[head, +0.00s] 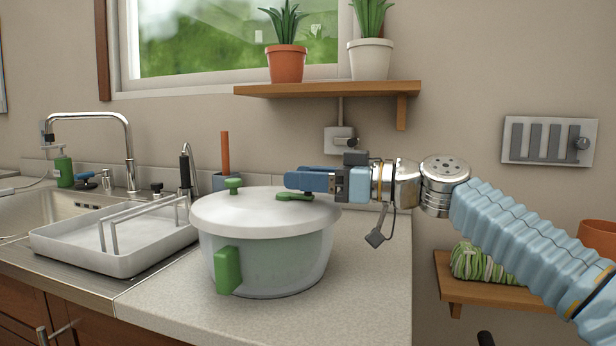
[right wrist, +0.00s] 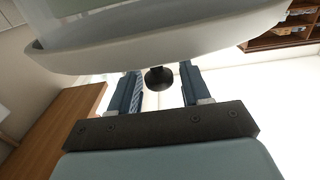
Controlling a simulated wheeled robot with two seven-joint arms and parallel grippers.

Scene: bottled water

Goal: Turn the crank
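A spinner bowl with a white lid (head: 262,222) stands on the counter. The crank shows as a green arm (head: 297,197) at the lid's right and a green upright knob (head: 233,182) at its left; whether they join cannot be told. My right gripper (head: 288,180) reaches in from the right, level, just above the green arm, its tips right of the upright knob. In the right wrist view its two fingers (right wrist: 160,88) are apart. A dark round knob (right wrist: 160,78) shows between or beyond them, below a pale rim; contact cannot be told. My left gripper is out of view.
A white tray (head: 70,258) with a raised handle sits by the sink, left of the bowl. A wooden shelf (head: 330,88) with two potted plants hangs above my right gripper. The counter in front of the bowl is clear.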

